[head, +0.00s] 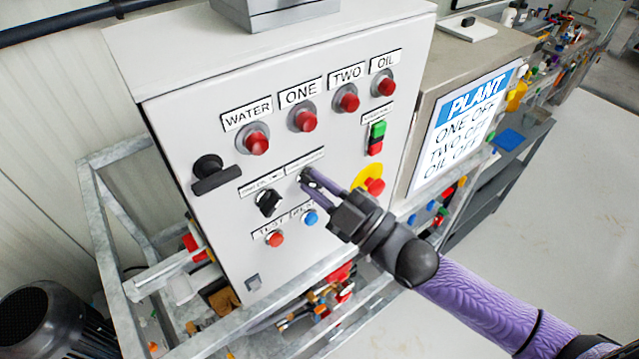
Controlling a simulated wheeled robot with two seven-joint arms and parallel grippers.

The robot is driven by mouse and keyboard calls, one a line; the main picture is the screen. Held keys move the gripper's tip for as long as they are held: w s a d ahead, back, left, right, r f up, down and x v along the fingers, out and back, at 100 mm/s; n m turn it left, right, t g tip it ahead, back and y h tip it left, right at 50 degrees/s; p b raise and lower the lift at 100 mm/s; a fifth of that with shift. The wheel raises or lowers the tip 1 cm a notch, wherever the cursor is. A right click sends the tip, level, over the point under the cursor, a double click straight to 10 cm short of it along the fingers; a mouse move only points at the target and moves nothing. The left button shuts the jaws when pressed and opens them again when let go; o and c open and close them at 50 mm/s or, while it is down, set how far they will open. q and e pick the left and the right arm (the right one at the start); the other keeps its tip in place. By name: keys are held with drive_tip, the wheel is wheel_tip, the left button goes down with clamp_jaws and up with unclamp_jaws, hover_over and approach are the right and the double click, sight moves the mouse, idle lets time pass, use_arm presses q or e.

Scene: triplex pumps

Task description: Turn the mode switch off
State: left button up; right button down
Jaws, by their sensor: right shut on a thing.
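My right gripper (311,180) reaches in from the right to the front of the grey control panel (200,130). Its two fingers are shut on a small dark switch knob below the right one of two small labels. The fingers hide most of this knob, so I cannot tell which way it points. Another black selector switch (268,203) sits to its left, under its own label, and is untouched. The small lettering is too blurred to tell which of the two is the mode switch. My left gripper is not in view.
Red lamps (256,143) line the panel's top. A large black handle (213,175) is at left. A red emergency button (375,186) on yellow is close to my right gripper. Red (276,239) and blue (311,217) buttons sit below. A PLANT sign (462,125) stands right.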

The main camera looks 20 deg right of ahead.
drive_tip(key=shift+m, duration=0.5)
drive_tip(key=m+t, duration=0.1)
drive_tip(key=m, duration=0.1)
drive_tip(key=m+t+h, duration=0.1)
drive_tip(key=m, duration=0.2)
drive_tip(key=shift+f+h, duration=0.1)
drive_tip(key=shift+h, duration=0.2)
drive_tip(key=m+t+h, duration=0.1)
drive_tip(key=m, duration=0.2)
drive_tip(key=m+h+p, duration=0.1)
drive_tip(key=m, duration=0.2)
drive_tip(key=shift+s+a+t+h, duration=0.1)
drive_tip(key=shift+a+t+h, duration=0.05)
drive_tip(key=shift+t+h, duration=0.25)
drive_tip(key=shift+f+m, duration=0.1)
drive_tip(key=shift+m, duration=0.3)
drive_tip(key=c, duration=0.7)
unclamp_jaws()
drive_tip(key=shift+o, duration=0.2)
drive_tip(key=b+v, duration=0.2)
drive_tip(key=v, duration=0.8)
